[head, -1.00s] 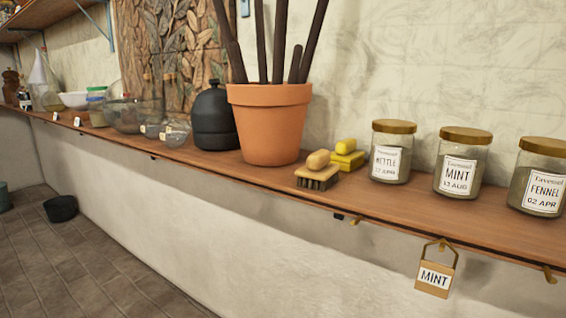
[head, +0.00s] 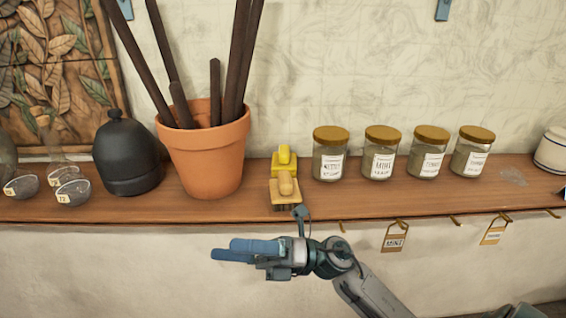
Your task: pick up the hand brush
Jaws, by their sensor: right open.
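The hand brush (head: 284,190) lies on the wooden shelf near its front edge, with a tan wooden body, a rounded grip on top and dark bristles below. A yellow block-shaped thing (head: 284,160) with a knob sits right behind it. My right gripper (head: 232,251) is in front of the shelf and below its edge, with its blue fingers pointing left. It is open and empty, apart from the brush, lower and slightly left of it. My left gripper is out of view.
Several lidded jars, one a mint jar (head: 380,155), stand to the right. Tags (head: 395,237) hang from hooks under the front edge.

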